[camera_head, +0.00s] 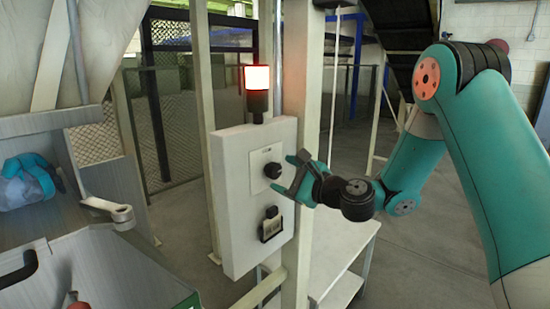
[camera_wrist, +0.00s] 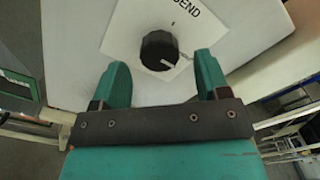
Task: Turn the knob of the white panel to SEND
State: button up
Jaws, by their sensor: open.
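The white panel (camera_head: 233,190) is fixed upright to a post, with a black round knob (camera_head: 272,170) on its upper face. In the wrist view, the knob (camera_wrist: 158,50) sits on a pale label plate (camera_wrist: 128,30). The word SEND (camera_wrist: 202,9) is printed beyond the knob, to its upper right. A light mark shows at the knob's lower right edge; its exact pointing is hard to read. My teal gripper (camera_head: 285,173) is open in front of the knob. In the wrist view, the fingers (camera_wrist: 160,66) stand on either side, below the knob, apart from it.
A lit red and white lamp (camera_head: 257,82) stands on top of the panel. A small black fitting (camera_head: 271,224) is lower on its face. A grey metal bin (camera_head: 105,265) with a teal-and-clear bundle (camera_head: 27,182) is at left. A pale low shelf (camera_head: 345,275) is behind the panel's right.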

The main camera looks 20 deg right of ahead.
aim_at(277, 172)
jog(key=shift+p+x, duration=0.7)
jog(key=shift+x, duration=1.15)
jog(key=c, duration=0.9)
jog(key=shift+c, duration=0.2)
